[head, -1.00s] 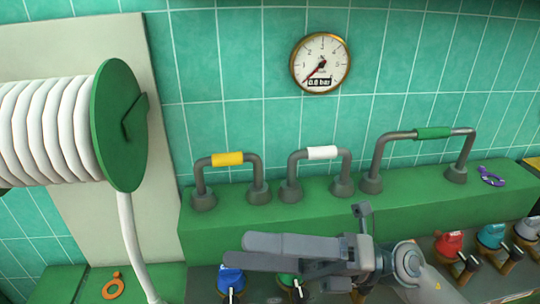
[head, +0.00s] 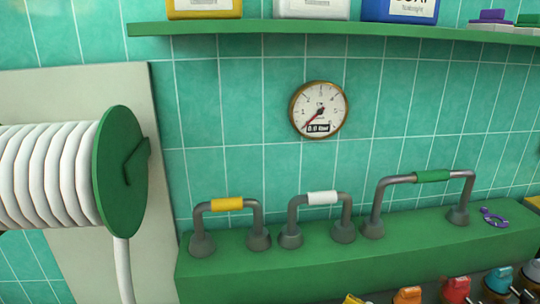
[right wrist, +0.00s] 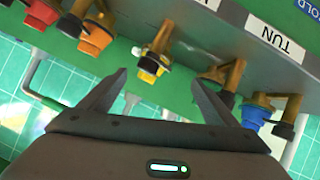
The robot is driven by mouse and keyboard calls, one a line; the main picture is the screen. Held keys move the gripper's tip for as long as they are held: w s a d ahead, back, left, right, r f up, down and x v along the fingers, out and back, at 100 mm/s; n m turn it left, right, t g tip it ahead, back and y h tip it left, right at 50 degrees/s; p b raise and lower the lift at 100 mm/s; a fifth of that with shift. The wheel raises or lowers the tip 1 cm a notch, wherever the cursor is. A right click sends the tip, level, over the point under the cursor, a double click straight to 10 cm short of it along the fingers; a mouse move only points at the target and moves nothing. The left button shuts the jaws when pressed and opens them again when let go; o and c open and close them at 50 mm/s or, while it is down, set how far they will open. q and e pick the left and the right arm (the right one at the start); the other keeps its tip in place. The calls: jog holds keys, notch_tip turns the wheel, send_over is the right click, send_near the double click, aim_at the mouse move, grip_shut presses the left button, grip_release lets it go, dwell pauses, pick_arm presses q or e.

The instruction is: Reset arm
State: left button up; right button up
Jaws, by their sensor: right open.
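My right gripper (right wrist: 160,98) shows in the right wrist view with its two dark fingers spread apart and nothing between them. It is close to a row of taps with coloured fittings: a yellow one (right wrist: 149,66) lies just beyond the gap between the fingers, an orange one (right wrist: 95,37) is to the left and a blue one (right wrist: 254,116) to the right. Neither gripper shows in the head view now. My left gripper is in no current view.
In the head view, a green ledge (head: 300,265) carries pipe handles with yellow (head: 227,204), white (head: 322,198) and green (head: 432,176) grips. A pressure gauge (head: 319,109) hangs above, under a green shelf (head: 330,32). A hose reel (head: 120,170) is at left.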

jog(key=s+f+m+g, duration=0.1)
jog(key=s+f+g, duration=0.5)
jog(key=s, duration=0.4)
jog(key=s+f+m+g, duration=0.1)
jog(key=s+f+g, duration=0.2)
jog(key=s+f, duration=0.65)
notch_tip(320, 180, down, 28)
jog(key=s+r+g, duration=0.1)
jog(key=s, duration=0.2)
pick_arm(q)
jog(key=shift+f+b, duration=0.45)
jog(key=shift+b, duration=0.05)
pick_arm(e)
jog(key=s+d+f, duration=0.2)
jog(key=s+f, duration=0.6)
jog(key=f, duration=0.1)
jog(key=s+d+f+g, duration=0.1)
jog(key=s+f, duration=0.8)
jog(key=shift+s+d+f, duration=0.15)
jog(key=shift+s+d, duration=0.05)
jog(key=shift+d, duration=0.15)
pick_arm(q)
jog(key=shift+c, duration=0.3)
